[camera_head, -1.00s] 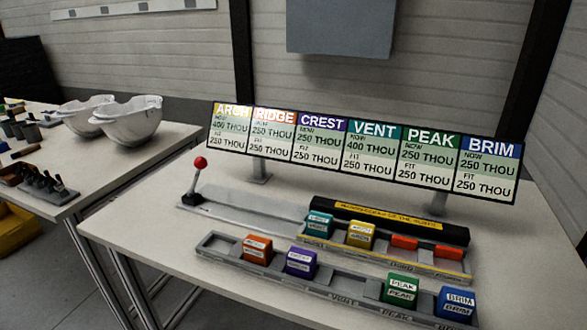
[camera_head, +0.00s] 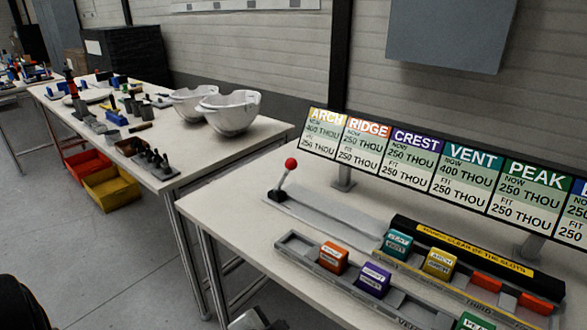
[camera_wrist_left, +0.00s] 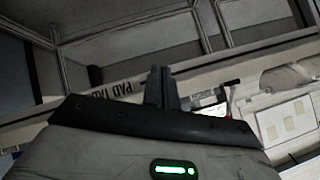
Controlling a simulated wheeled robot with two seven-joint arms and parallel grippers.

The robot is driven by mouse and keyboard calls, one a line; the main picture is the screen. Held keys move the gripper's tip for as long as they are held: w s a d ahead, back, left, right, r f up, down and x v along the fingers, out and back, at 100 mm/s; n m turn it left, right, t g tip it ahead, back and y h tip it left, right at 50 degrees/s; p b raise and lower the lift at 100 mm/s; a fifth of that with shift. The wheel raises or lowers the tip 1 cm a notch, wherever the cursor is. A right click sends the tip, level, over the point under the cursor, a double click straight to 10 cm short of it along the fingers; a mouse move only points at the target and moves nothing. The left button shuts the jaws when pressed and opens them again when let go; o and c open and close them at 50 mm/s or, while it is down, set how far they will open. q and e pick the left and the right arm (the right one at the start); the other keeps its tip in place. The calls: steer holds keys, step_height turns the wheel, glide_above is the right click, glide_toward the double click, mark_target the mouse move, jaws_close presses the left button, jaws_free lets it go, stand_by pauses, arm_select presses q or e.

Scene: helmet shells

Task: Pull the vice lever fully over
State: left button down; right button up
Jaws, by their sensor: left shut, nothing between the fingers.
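The vice lever (camera_head: 286,177) is a short rod with a red ball on top, rising from a dark base (camera_head: 277,195) at the left end of a flat grey plate (camera_head: 330,217) on the near table. It leans slightly to the right. Nothing touches it. My left gripper (camera_wrist_left: 162,82) shows in the left wrist view, its fingers together and empty, away from the lever. A pale grey shape at the head view's bottom edge is cut off and I cannot tell what it is. My right gripper is not in view.
A slotted rail (camera_head: 327,277) holds coloured blocks in front of the plate; a second rail (camera_head: 413,270) lies behind. A sign board (camera_head: 436,182) stands at the back. Two white helmet shells (camera_head: 231,112) sit on the left table (camera_head: 172,171). Floor is open between tables and at left.

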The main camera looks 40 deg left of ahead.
mark_target(285, 176)
arm_select(q)
steer(key=w+a+r+m+t, duration=0.2)
steer(key=w+a+r+m, duration=0.1)
steer(key=w+r+m, duration=0.1)
steer(key=w+a+r+m+t+h, duration=0.1)
steer(key=w+a+r+m+t, duration=0.2)
steer(key=w+a+r+m, duration=0.1)
steer(key=w+a+r+m+t, duration=0.3)
steer(key=w+a+r+m, duration=0.1)
steer(key=w+r+m, duration=0.2)
steer(key=shift+w+a+r+m+p, duration=0.1)
steer(key=shift+w+a+m+p, duration=0.1)
steer(key=shift+w+m+p, duration=0.25)
steer(key=shift+w+a+r+m+h, duration=0.1)
steer(key=shift+w+m+h, duration=0.1)
steer(key=shift+m+h, duration=0.25)
steer(key=shift+w+a+m+h, duration=0.15)
steer(key=shift+m+h, duration=0.1)
steer(key=shift+m, duration=0.25)
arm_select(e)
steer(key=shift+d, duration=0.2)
arm_select(q)
steer(key=shift+w, duration=0.1)
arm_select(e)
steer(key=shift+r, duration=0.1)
